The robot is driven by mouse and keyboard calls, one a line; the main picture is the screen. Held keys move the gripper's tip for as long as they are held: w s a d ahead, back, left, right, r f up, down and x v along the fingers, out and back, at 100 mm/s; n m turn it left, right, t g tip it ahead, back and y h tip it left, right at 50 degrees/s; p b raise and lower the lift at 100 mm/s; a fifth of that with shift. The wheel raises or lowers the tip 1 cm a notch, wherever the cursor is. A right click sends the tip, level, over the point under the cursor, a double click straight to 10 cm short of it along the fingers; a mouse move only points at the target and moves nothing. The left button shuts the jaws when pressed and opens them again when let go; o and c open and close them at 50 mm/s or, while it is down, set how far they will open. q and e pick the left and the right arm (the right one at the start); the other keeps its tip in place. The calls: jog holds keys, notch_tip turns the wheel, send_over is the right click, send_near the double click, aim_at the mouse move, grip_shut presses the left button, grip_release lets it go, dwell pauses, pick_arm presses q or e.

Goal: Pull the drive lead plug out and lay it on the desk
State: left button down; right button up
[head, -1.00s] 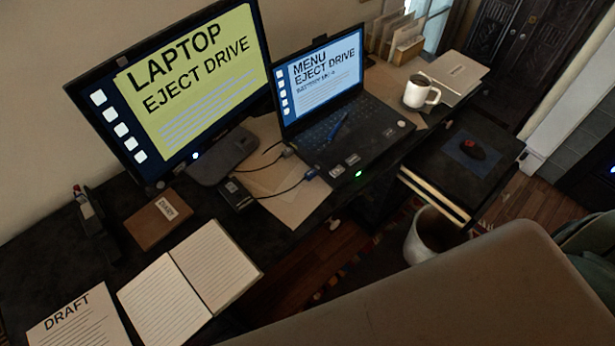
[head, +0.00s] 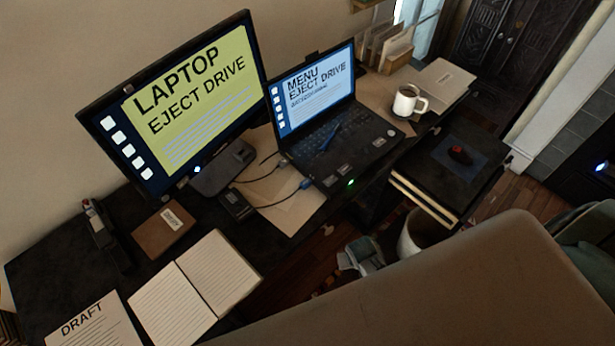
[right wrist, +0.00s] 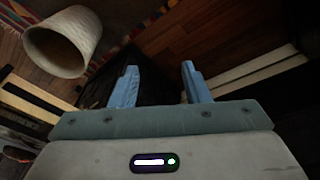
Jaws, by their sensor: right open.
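The drive lead's blue plug (head: 306,184) sits at the left side of the open laptop (head: 355,150). Its dark cable runs to a small black drive (head: 235,201) on the desk (head: 60,255). The plug looks seated in the laptop, but its tip is hidden. My right gripper (head: 360,256) is low, in front of the desk edge, apart from the plug and below it. In the right wrist view, my right gripper (right wrist: 158,72) has its blue fingers spread with nothing between them. My left gripper is not in view.
A second cable runs behind the drive lead to the laptop. A monitor (head: 180,100) reads "LAPTOP EJECT DRIVE". An open notebook (head: 190,285) and brown box (head: 163,232) lie left. A white mug (head: 408,101) stands right. A pale bin (right wrist: 62,45) is near my right gripper. A chair back fills the foreground.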

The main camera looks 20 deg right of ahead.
jog(key=w+r+m+p, duration=0.2)
jog(key=w+r, duration=0.3)
jog(key=r, duration=0.9)
jog(key=w+a+r+m, duration=0.1)
jog(key=w, duration=0.2)
jog(key=w+a+r+m, duration=0.1)
jog(key=w+a+m, duration=0.1)
jog(key=w, duration=0.2)
jog(key=w+a+m+h+p, duration=0.1)
jog(key=w+m, duration=0.1)
jog(key=w, duration=0.1)
jog(key=shift+w+a+r+g, duration=0.15)
jog(key=shift+w+r+g, duration=0.15)
jog(key=shift+w+r, duration=0.1)
jog(key=w+a+r+m, duration=0.4)
jog(key=w+r, duration=0.1)
jog(key=w, duration=0.3)
jog(key=shift+w+r+h+p, duration=0.25)
jog(key=shift+r+h+p, duration=0.05)
jog(key=shift+h+p, duration=0.1)
jog(key=shift+a, duration=0.1)
jog(key=shift+f, duration=0.1)
